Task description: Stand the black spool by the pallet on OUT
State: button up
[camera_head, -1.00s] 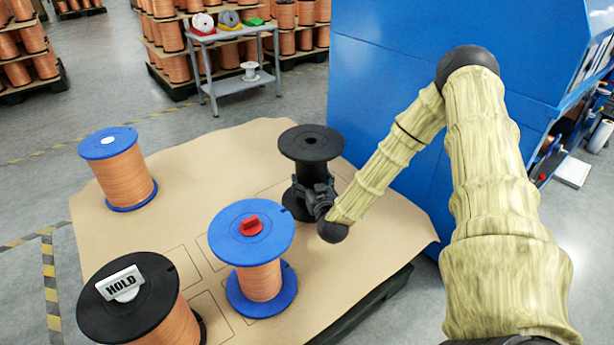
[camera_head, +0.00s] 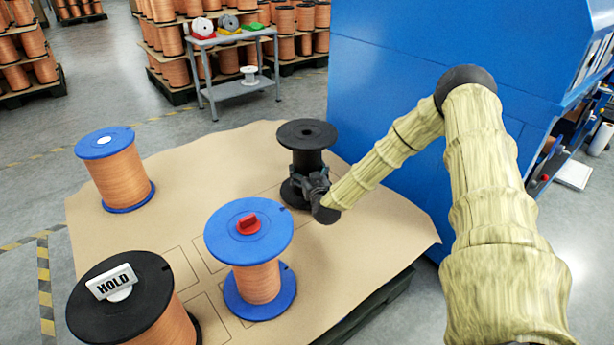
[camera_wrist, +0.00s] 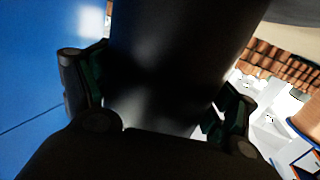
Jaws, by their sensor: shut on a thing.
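The black spool (camera_head: 306,140) stands upright at the back right of the brown sheet-covered pallet (camera_head: 370,245). Its barrel is bare black, with no copper wire on it. My gripper (camera_head: 312,184) is shut on the barrel from the near right side, below the top flange. In the wrist view the dark barrel (camera_wrist: 165,65) fills the middle between my two fingers (camera_wrist: 165,105). The lower flange is partly hidden behind my gripper, and I cannot tell whether it touches the sheet. No OUT label is readable.
A blue spool with a red knob (camera_head: 248,223) stands nearest my gripper. A black-flanged spool with a HOLD sign (camera_head: 113,282) is front left, another blue spool (camera_head: 108,145) back left. Rectangles are drawn on the sheet. A blue machine (camera_head: 400,90) stands behind right.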

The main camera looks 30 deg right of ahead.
jog(key=shift+f, duration=0.5)
jog(key=o, duration=1.4)
jog(key=shift+f, duration=0.2)
jog(key=shift+o, duration=0.2)
jog(key=p+v, duration=0.2)
jog(key=v, duration=1)
jog(key=shift+r, duration=0.15)
